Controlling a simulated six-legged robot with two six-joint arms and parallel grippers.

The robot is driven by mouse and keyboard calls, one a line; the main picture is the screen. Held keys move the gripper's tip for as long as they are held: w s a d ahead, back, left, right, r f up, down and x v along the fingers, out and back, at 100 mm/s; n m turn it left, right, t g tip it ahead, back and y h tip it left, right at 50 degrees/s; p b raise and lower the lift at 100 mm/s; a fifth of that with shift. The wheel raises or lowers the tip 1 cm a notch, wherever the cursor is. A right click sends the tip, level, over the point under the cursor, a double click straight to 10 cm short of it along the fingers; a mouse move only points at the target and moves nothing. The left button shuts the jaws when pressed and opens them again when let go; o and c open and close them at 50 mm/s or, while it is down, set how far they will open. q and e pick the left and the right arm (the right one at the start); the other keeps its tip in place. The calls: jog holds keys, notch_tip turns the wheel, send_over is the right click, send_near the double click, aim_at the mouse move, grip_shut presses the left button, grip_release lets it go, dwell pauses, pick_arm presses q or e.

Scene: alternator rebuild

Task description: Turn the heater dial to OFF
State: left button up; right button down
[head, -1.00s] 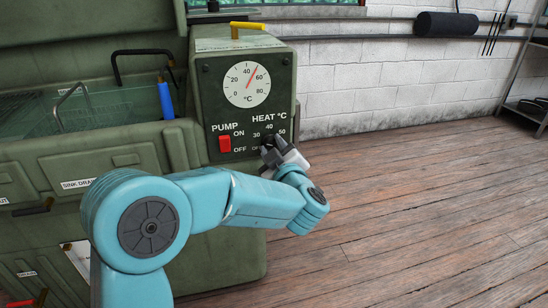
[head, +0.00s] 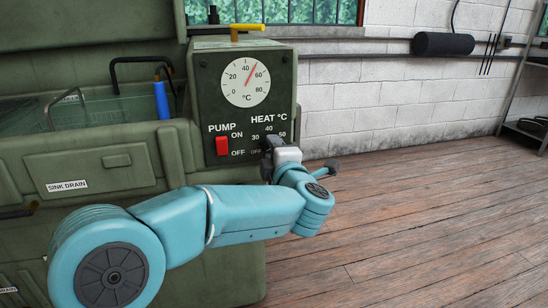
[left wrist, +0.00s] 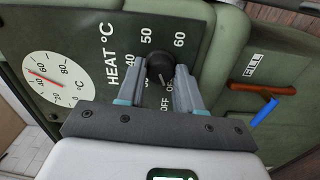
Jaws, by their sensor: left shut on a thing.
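The green heater control box (head: 205,105) carries a HEAT °C scale with 30, 40, 50, 60 and OFF marks. The black heater dial (left wrist: 158,63) shows at the tips of my left gripper (left wrist: 160,72) in the left wrist view, with one finger on each side. The gripper is shut on the dial. A small pale mark shows on the dial, but I cannot tell which setting it points to. In the head view, my left gripper (head: 268,147) reaches the box's lower right face and mostly hides the dial.
A red pump switch (head: 223,146) sits left of the dial. A round thermometer (head: 246,80) is above, its red needle between 40 and 60. A yellow-handled valve (head: 248,27) tops the box. A sink basin (head: 90,115) is at left; open wooden floor (head: 430,210) lies right.

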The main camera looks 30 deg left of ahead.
pick_arm(q)
jog(key=shift+n, duration=0.6)
pick_arm(e)
jog(key=shift+w+f, duration=0.25)
jog(key=shift+f, duration=0.05)
pick_arm(q)
jog(key=o, duration=1)
jog(key=shift+o, duration=0.2)
jog(key=p+v, duration=0.3)
jog(key=v, duration=1.3)
jog(key=shift+d, duration=0.15)
pick_arm(e)
jog(key=shift+g, duration=0.5)
jog(key=s+r, duration=0.3)
jog(key=shift+a+r, duration=0.25)
jog(key=shift+r, duration=0.15)
